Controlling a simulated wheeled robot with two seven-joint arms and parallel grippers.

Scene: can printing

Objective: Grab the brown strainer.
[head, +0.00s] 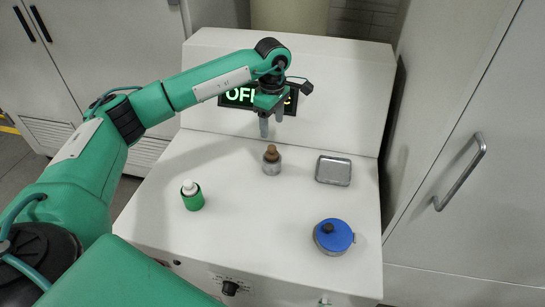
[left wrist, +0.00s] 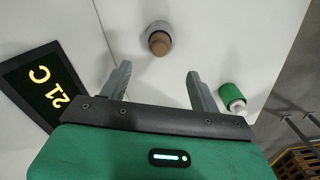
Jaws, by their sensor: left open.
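The brown strainer (head: 271,152) appears as a small brown top on a grey metal can (head: 272,167), upright on the white work surface near its middle. In the left wrist view the brown top (left wrist: 159,43) lies beyond the fingertips, roughly in line with the gap between them. My left gripper (head: 271,122) is open and empty, pointing down, above and a little behind the strainer. It is apart from it. In the left wrist view the two fingers (left wrist: 158,74) are spread wide with nothing between them. My right gripper is in neither view.
A green can with a white top (head: 192,195) stands left of the strainer. A shallow metal tray (head: 333,171) lies to the right. A blue-lidded metal pot (head: 333,236) stands at front right. A lit display panel (head: 235,97) is behind the gripper. Surface between objects is clear.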

